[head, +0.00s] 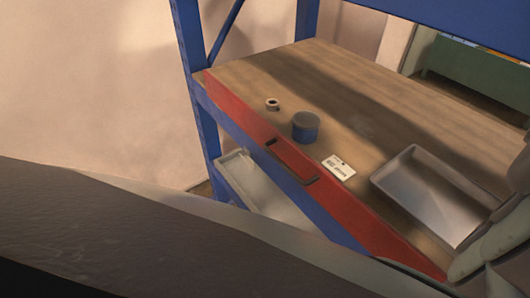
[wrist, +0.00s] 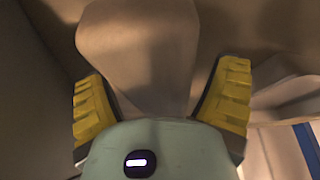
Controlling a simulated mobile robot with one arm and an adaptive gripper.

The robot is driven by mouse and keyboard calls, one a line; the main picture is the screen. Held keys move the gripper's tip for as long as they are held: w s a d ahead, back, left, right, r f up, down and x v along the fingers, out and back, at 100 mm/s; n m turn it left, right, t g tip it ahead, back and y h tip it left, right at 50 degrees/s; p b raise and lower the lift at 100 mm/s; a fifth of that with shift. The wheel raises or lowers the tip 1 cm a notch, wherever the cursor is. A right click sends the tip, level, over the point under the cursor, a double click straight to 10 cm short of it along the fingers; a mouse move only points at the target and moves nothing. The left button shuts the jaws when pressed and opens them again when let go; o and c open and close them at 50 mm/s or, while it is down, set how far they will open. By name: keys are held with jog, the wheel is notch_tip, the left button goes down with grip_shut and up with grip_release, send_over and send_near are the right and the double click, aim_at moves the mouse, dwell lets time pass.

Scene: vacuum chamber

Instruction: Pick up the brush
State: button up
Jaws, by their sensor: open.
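I cannot make out a brush in either view. My gripper (wrist: 162,90) shows in the wrist view, with its two yellow ribbed fingers spread wide apart. It is open, with nothing held between the fingers.
A wooden shelf (head: 390,115) in a blue frame holds a small roll (head: 272,104), a blue can (head: 305,128), a white card (head: 338,167) and a grey tray (head: 425,195). A red front edge (head: 235,108) has a dark handle. The shelf's back is clear.

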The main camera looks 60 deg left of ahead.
jog(key=c, duration=1.3)
jog(key=shift+r, duration=0.15)
jog(key=shift+c, duration=0.2)
jog(key=shift+r+b, duration=1.95)
jog(key=shift+r, duration=2.95)
